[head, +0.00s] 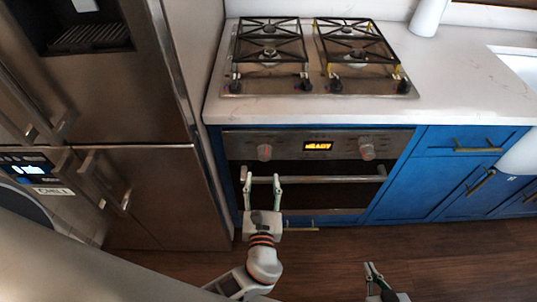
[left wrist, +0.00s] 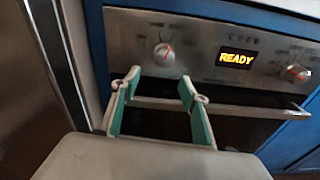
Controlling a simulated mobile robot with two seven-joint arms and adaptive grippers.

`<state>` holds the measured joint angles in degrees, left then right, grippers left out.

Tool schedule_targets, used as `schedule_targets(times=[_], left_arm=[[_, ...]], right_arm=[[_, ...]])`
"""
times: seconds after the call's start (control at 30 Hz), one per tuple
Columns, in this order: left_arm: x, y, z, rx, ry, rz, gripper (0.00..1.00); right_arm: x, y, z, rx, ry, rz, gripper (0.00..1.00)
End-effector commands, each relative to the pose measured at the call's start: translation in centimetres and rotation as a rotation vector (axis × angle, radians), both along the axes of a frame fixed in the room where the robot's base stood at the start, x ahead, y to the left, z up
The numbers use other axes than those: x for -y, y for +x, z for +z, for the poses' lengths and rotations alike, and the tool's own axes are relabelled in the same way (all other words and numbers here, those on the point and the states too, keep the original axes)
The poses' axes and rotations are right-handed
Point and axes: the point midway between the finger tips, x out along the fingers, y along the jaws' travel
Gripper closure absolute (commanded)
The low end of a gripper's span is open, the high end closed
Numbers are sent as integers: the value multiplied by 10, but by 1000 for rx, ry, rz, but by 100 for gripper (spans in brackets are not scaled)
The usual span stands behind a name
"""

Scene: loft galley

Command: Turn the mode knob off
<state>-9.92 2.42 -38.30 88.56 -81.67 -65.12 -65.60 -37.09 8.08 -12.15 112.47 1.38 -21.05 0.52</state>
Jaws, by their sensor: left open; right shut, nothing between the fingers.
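The oven's control panel (head: 340,140) carries two round metal knobs beside a lit display (head: 318,146) that reads READY. The left knob (head: 264,152) also shows in the left wrist view (left wrist: 164,54), with a red pointer mark. The right knob (head: 366,150) also has a red mark in the left wrist view (left wrist: 294,72). The labels are too small to tell which is the mode knob. My left gripper (head: 262,180) is open and empty, just below and in front of the left knob, apart from it. My right gripper (head: 371,268) is shut and empty, low over the floor.
The oven door handle (head: 318,180) runs across below the panel, close to my left fingers. A steel refrigerator (head: 160,180) stands to the left. A gas hob (head: 318,55) sits on the white counter above. Blue cabinets (head: 450,175) are at right. Wooden floor lies in front.

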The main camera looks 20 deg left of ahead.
Motion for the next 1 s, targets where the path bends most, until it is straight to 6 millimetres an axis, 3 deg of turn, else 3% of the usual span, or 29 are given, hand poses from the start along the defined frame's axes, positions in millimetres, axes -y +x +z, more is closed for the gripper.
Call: schedule_targets(times=[0.27, 0.7, 1.0], left_arm=[[2, 16, 13, 28, 80, -7, 55], [-15, 72, 12, 26, 75, -6, 55], [-17, 78, 11, 24, 74, -6, 55]], right_arm=[[-1, -1, 1, -3, 3, -2, 100], [-2, -2, 3, -4, 4, -2, 100], [-1, -1, 4, -3, 1, -1, 100]])
